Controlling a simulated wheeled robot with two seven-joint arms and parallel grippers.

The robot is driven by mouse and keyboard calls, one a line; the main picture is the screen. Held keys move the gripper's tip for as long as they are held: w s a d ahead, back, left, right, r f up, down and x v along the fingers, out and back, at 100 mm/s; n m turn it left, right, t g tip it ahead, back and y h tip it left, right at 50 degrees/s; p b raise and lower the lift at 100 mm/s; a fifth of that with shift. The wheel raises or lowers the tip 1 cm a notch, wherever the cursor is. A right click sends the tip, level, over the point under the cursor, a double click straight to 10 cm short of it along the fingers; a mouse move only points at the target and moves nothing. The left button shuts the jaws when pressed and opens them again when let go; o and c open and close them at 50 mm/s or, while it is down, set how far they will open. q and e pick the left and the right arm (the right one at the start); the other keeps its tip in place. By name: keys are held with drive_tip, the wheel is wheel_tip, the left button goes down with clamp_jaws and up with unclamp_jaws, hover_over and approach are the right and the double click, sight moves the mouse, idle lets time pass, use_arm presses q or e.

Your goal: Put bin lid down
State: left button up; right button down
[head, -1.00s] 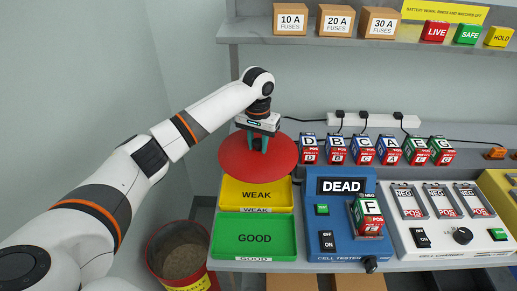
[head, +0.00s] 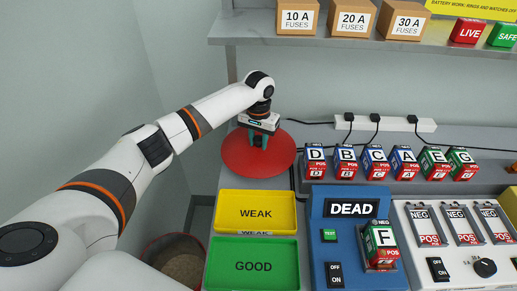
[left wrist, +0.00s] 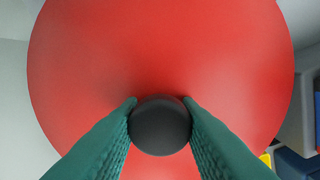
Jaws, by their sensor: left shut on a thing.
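The red round bin lid (head: 238,160) is at the back left of the bench, behind the yellow WEAK tray. Whether it rests on the bench or hangs just above it, I cannot tell. My left gripper (head: 260,139) is above the lid, its green fingers shut on the lid's black knob. In the left wrist view the lid (left wrist: 160,50) fills most of the picture, and the fingers (left wrist: 160,125) press the round black knob (left wrist: 160,126) from both sides. The open bin (head: 172,262) stands on the floor at the lower left, partly cut off. My right gripper is not in view.
The yellow WEAK tray (head: 284,211) and green GOOD tray (head: 222,262) lie in front of the lid. The blue cell tester (head: 322,204) holds battery F. Several batteries (head: 374,163) stand to the right of the lid. A shelf (head: 330,41) with fuse boxes is above.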

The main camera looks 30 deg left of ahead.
sight(259, 138)
use_arm(q)
drive_tip(key=shift+w+f, duration=0.2)
drive_tip(key=shift+f, duration=2)
drive_tip(key=o, duration=1.1)
drive_tip(key=shift+f, duration=0.15)
wheel_tip(259, 138, up, 8)
drive_tip(key=shift+f, duration=0.1)
